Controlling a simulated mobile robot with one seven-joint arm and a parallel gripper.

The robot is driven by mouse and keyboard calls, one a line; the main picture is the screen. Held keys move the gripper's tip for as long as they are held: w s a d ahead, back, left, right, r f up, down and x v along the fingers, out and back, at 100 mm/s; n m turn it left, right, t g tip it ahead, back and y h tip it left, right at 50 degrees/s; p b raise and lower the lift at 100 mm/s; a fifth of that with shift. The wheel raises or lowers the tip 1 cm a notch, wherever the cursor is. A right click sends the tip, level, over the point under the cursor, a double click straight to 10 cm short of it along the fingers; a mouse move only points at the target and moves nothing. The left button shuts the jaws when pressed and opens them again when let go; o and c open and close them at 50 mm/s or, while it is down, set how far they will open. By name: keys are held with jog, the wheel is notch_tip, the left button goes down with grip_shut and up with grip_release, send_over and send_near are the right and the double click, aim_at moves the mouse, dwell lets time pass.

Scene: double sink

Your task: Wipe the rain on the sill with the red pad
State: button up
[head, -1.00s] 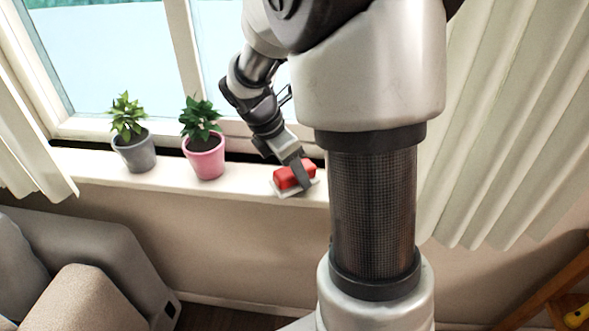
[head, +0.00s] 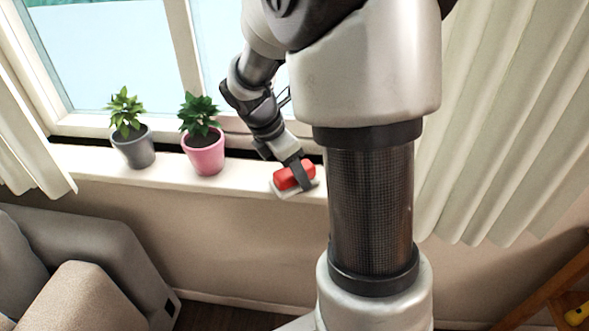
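The red pad (head: 288,178) is at the right part of the visible white window sill (head: 240,182), with a pale layer along its lower edge. My gripper (head: 300,176) reaches down to it from above, and a dark finger lies across the pad's near right side. The gripper appears shut on the pad; the far finger is hidden. The pad is at the sill's front edge, and I cannot tell whether it touches the surface. No rain drops can be made out on the sill at this size.
A pink pot (head: 205,158) with a green plant stands on the sill left of the pad, and a grey pot (head: 135,151) with a plant stands further left. Curtains (head: 500,130) hang at both sides. A grey sofa (head: 90,260) is at the lower left. Bare sill lies between pink pot and pad.

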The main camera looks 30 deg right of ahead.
jog(key=shift+f, duration=0.2)
jog(key=shift+w+d+r+p, duration=0.15)
jog(key=shift+w+d+p, duration=0.35)
jog(key=shift+w, duration=0.25)
jog(key=shift+w+d+p, duration=0.65)
jog(key=shift+w+d, duration=0.1)
jog(key=shift+w, duration=0.3)
jog(key=shift+w+d+p, duration=0.6)
jog(key=shift+w+d, duration=0.1)
jog(key=shift+w, duration=0.35)
jog(key=shift+w+d, duration=0.25)
jog(key=shift+w, duration=0.2)
jog(key=c, duration=0.4)
jog(key=shift+r+p, duration=0.15)
jog(key=shift+p, duration=0.4)
jog(key=shift+c, duration=0.3)
jog(key=shift+s+a+f+b, duration=0.1)
jog(key=shift+s+a, duration=0.65)
jog(key=shift+s, duration=0.35)
jog(key=shift+s+a+f+b, duration=0.15)
jog(key=shift+s+a, duration=0.55)
jog(key=shift+s, duration=0.4)
jog(key=shift+s+a+f+b, duration=0.1)
jog(key=shift+s+a, duration=0.65)
jog(key=shift+s, duration=0.35)
jog(key=shift+f, duration=0.1)
